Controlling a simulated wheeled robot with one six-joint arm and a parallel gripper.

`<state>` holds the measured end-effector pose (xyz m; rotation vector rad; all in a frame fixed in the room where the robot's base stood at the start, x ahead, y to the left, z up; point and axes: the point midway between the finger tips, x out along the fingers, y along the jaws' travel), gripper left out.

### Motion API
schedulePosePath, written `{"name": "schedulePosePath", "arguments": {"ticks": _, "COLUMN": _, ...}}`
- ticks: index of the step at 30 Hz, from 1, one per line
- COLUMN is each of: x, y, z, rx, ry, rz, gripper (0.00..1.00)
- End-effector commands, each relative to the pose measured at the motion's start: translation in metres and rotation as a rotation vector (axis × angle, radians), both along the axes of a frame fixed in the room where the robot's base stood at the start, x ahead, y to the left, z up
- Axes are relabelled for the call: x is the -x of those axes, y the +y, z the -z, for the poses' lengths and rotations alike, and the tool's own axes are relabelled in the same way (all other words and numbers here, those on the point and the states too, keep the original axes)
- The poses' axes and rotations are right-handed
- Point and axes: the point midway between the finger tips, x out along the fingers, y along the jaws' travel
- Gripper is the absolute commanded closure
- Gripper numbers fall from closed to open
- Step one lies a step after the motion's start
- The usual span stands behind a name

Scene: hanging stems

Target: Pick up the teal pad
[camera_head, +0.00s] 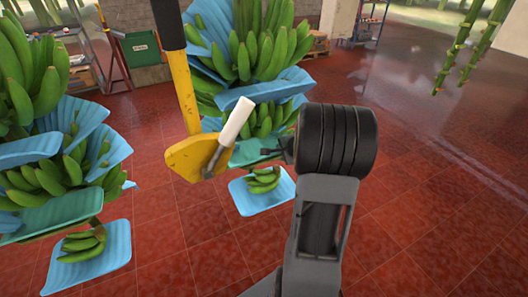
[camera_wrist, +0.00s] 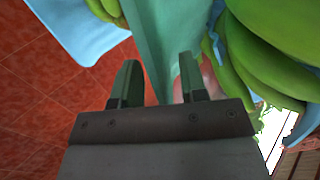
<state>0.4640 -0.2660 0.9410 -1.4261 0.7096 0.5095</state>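In the head view, one teal pad (camera_head: 252,152) lies among the green bananas of the middle hanging stem, partly hidden by the yellow plate and the white handle. My gripper (camera_head: 272,150) is at its right edge. In the wrist view, the teal pad (camera_wrist: 158,40) runs down from the top and narrows between the two fingers of my gripper (camera_wrist: 158,85). The fingers stand apart, with gaps beside the pad's lower end; I cannot tell whether either touches it. Another teal pad (camera_head: 58,214) is on the left stem.
Blue pads (camera_head: 262,190) and green bananas (camera_head: 262,50) surround the teal pad; bananas (camera_wrist: 265,65) crowd the right of the wrist view. A yellow plate (camera_head: 190,157) with a white-handled tool (camera_head: 235,120) is in front. The red tiled floor (camera_head: 430,220) is open at right.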

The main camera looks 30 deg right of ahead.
Motion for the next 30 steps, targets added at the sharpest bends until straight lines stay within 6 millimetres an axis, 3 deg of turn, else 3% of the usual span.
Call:
{"name": "schedulePosePath", "arguments": {"ticks": 6, "x": -0.0126, "y": -0.0014, "z": 0.012, "rx": 0.0, "ry": -0.001, "rz": 0.0, "gripper": 0.61}}
{"name": "schedulePosePath", "arguments": {"ticks": 14, "x": -0.013, "y": -0.0017, "z": 0.012, "rx": 0.001, "ry": -0.001, "rz": -0.001, "gripper": 0.62}}
{"name": "schedulePosePath", "arguments": {"ticks": 26, "x": -0.0129, "y": -0.0017, "z": 0.0119, "rx": 0.001, "ry": -0.001, "rz": -0.001, "gripper": 1.0}}
{"name": "schedulePosePath", "arguments": {"ticks": 30, "x": -0.0128, "y": -0.0016, "z": 0.0118, "rx": 0.001, "ry": -0.001, "rz": -0.001, "gripper": 1.0}}
